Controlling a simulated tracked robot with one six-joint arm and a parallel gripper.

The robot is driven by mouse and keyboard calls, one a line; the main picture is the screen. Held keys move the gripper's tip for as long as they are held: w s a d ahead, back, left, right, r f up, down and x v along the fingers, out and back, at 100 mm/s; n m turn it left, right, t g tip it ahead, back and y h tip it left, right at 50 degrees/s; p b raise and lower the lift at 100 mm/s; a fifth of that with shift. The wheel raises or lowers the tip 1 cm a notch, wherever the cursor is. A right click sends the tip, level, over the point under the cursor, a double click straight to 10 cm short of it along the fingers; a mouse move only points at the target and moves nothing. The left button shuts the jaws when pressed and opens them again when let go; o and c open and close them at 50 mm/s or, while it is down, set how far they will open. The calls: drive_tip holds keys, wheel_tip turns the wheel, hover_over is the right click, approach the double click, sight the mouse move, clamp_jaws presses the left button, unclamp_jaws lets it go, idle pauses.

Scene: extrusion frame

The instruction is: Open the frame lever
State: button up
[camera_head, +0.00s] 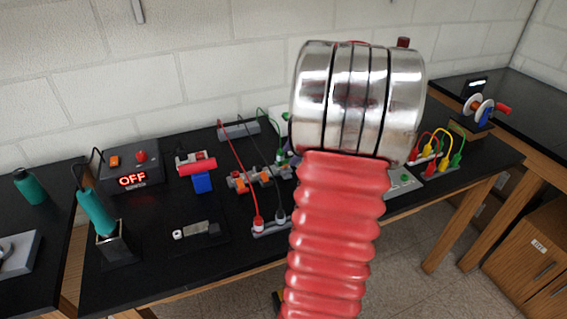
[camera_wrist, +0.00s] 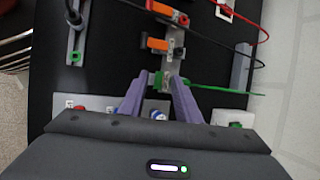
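The metal extrusion frame (camera_head: 250,180) lies on the black bench, left of my arm in the head view. It carries orange levers (camera_head: 238,185). In the wrist view the frame (camera_wrist: 174,45) runs up from between my fingertips, with one orange lever (camera_wrist: 153,43) pointing left and another orange lever (camera_wrist: 167,12) above it. My gripper (camera_wrist: 158,82) has two purple fingers set apart, with their tips at the frame's near end. A small green part (camera_wrist: 158,79) shows between the tips; I cannot tell whether they touch it.
Red, black and green cables cross near the frame; the green cable (camera_wrist: 225,90) passes beside the right fingertip. A terminal strip (camera_wrist: 76,45) lies to the left. A power box reading OFF (camera_head: 132,179) and a soldering iron (camera_head: 97,211) stand at the bench's left.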

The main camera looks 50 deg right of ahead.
sight(286, 160)
drive_tip(key=shift+x, duration=2.75)
clamp_jaws()
